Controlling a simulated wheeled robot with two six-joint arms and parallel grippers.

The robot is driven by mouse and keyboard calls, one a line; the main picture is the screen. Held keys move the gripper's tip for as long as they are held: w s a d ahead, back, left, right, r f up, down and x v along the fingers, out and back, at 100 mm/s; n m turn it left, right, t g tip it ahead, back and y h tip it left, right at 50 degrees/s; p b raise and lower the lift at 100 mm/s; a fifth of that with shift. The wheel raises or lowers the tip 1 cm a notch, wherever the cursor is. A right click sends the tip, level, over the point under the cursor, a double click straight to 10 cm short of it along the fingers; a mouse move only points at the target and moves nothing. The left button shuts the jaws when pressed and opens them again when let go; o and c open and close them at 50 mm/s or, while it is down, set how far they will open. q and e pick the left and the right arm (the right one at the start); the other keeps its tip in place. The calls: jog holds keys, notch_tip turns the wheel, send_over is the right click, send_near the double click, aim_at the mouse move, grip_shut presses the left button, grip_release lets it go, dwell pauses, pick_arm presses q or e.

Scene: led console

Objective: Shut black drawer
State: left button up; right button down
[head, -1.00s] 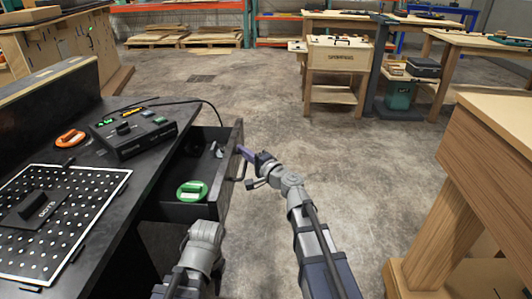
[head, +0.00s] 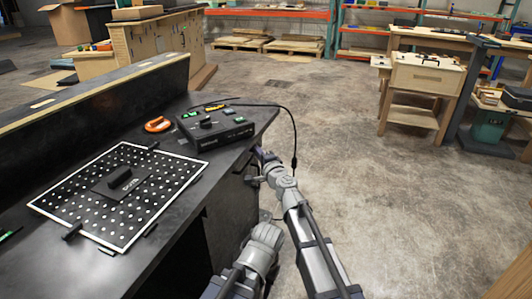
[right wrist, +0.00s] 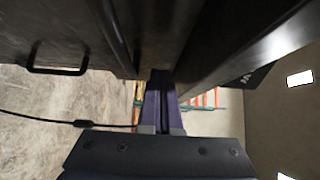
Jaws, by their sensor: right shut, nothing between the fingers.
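The black drawer (head: 237,186) is under the right end of the black bench. It no longer stands out into the aisle; its front looks about level with the bench side, though my arm partly covers it and I cannot tell if a small gap is left. My right gripper (head: 259,154) is shut and empty at the bench side, by the top of the drawer front. In the right wrist view its purple fingers (right wrist: 162,102) are together close to dark panels, and a bar handle (right wrist: 57,70) shows at left. My left arm shows low, but its gripper does not.
Open concrete floor (head: 340,150) lies to the right.

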jog(key=shift+w+a, duration=0.1)
jog(key=shift+a, duration=0.15)
jog(key=shift+d, duration=0.1)
dwell(0.3)
pick_arm(q)
jog(key=shift+d, duration=0.55)
pick_arm(e)
jog(key=w+d+v, duration=0.1)
jog(key=d+v, duration=0.1)
jog(key=v, duration=1.1)
jog(key=shift+w, duration=0.2)
